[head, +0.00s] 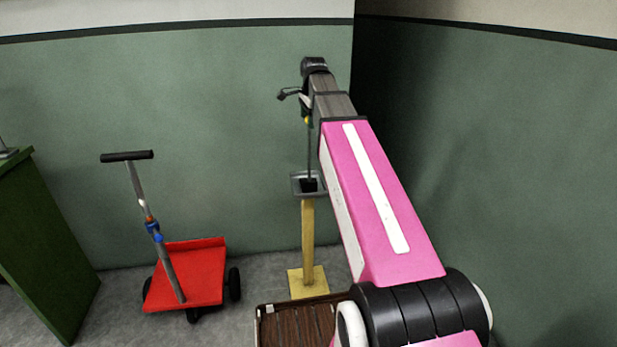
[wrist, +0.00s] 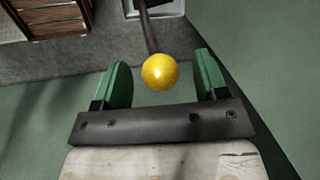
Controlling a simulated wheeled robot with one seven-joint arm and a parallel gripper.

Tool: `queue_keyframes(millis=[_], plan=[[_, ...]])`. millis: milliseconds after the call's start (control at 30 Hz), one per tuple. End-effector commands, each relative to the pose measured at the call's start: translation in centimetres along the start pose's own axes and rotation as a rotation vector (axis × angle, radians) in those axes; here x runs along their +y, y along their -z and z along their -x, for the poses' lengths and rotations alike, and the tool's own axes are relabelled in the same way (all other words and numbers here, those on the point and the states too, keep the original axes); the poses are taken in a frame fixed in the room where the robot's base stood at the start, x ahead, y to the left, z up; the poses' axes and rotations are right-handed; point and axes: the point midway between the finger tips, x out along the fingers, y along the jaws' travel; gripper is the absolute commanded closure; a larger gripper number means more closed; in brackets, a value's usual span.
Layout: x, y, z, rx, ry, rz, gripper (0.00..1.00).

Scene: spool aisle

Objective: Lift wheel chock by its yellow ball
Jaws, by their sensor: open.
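The wheel chock (head: 309,185) looks like a small dark block in a grey tray (head: 297,190) on top of a yellow post. A thin dark rod rises from it to a yellow ball (head: 307,120). In the wrist view the yellow ball (wrist: 160,71) sits between the two green fingers of my gripper (wrist: 163,60). Gaps show on both sides of the ball, so the gripper is open around it. The rod runs from the ball toward the tray at the top edge of the wrist view, where the chock is mostly out of sight.
The yellow post (head: 308,240) stands on a square foot near the green back wall. A red cart (head: 192,275) with a tall handle is to its left. A green cabinet (head: 45,250) is at far left. A brown slatted crate (head: 290,325) lies in front.

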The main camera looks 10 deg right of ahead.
Motion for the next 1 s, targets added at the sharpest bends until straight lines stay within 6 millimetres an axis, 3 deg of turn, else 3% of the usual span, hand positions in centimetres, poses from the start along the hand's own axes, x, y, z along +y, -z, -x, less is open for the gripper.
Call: queue_keyframes(millis=[100, 333, 533, 1000], plan=[[0.01, -0.01, -0.96, 0.000, 0.001, 0.001, 0.33], [-0.02, -0.01, -1.07, 0.000, 0.002, 0.001, 0.33], [-0.01, -0.01, -1.06, 0.000, 0.001, 0.001, 0.98], [-0.19, 0.00, -0.43, 0.000, 0.002, 0.001, 1.00]])
